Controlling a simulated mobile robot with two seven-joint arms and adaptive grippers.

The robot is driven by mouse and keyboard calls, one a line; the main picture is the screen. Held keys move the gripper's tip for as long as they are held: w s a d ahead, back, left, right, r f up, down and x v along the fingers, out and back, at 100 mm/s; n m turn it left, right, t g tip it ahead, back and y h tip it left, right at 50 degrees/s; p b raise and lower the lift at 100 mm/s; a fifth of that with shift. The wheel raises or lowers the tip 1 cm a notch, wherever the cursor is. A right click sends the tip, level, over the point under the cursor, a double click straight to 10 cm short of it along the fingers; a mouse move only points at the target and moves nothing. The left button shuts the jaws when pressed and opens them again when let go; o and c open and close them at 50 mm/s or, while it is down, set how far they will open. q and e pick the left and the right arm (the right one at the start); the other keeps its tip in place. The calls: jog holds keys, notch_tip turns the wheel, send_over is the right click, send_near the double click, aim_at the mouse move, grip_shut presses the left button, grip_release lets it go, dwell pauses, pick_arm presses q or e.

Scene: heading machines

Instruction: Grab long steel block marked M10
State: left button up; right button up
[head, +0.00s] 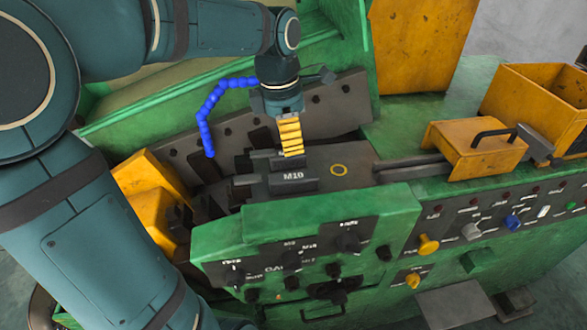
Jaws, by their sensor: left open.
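The dark steel block marked M10 (293,179) sits in the machine's bed near the middle of the head view, its white marking facing me. My left gripper (292,153) comes down from above, with its yellow ribbed fingers just behind the block's top edge as seen here. It is open. One finger largely covers the other, and I cannot tell whether the fingertips touch the block or stand around it. My right gripper is not in view.
A green control panel (304,244) with knobs stands in front of the block. A blue jointed hose (208,116) hangs left of my gripper. A yellow housing (474,148) with a handle is on the right, and an open yellow bin (541,92) is behind it.

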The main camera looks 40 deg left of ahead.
aim_at(293, 176)
pick_arm(q)
jog(key=f, duration=0.7)
jog(key=shift+w+d+f+b, duration=0.3)
jog(key=shift+d+f, duration=0.05)
jog(key=shift+w+a+f, duration=0.1)
jog(key=shift+w+f, duration=0.05)
jog(key=shift+f, duration=1.35)
jog(key=shift+w+f, duration=0.15)
jog(key=shift+f, duration=1.3)
grip_shut()
